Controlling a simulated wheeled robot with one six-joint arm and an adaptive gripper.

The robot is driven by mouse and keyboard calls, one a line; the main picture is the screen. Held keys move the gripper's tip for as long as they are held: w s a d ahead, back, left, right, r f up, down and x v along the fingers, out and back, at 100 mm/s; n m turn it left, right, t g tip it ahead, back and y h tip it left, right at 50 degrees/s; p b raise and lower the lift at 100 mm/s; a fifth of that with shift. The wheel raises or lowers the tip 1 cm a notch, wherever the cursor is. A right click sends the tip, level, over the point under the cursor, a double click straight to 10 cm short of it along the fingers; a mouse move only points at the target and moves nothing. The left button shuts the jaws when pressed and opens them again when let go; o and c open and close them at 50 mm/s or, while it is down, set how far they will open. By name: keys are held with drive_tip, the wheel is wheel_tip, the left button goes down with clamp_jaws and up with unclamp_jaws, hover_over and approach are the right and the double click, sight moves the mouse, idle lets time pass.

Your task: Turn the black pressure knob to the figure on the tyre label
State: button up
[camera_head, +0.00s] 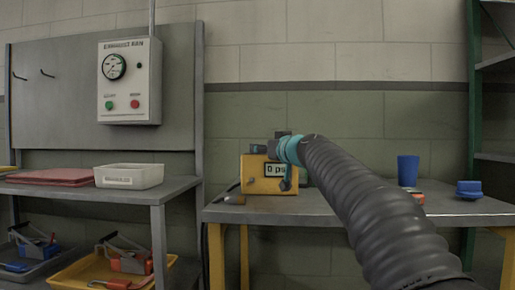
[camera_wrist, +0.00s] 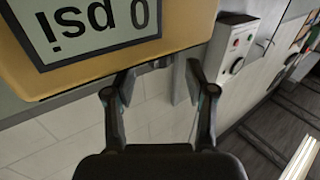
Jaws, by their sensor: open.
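A yellow inflator box (camera_head: 256,187) stands on the right-hand bench. Its display (camera_head: 276,170) reads 0 psi, and the same display (camera_wrist: 97,28) shows upside down in the wrist view. My gripper (camera_wrist: 160,80) is open, its two fingers apart just by the edge of the box, with nothing seen gripped between them. In the head view my arm comes from the lower right and its end covers part of the box. No tyre label can be read in these frames.
A blue cup (camera_head: 408,170) and a blue item (camera_head: 469,189) stand on the bench's right side. A white bin (camera_head: 129,176) and red folded stuff (camera_head: 62,176) are on the left bench. An exhaust fan box (camera_head: 129,80) hangs above, and shows in the wrist view (camera_wrist: 236,46).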

drive_tip(key=p+x, duration=0.1)
drive_tip(key=x, duration=0.2)
drive_tip(key=shift+w+r, duration=0.1)
drive_tip(key=shift+w, duration=0.05)
drive_tip(key=shift+w+a, duration=0.3)
drive_tip(key=shift+w, duration=0.15)
drive_tip(key=shift+c, duration=0.2)
clamp_jaws()
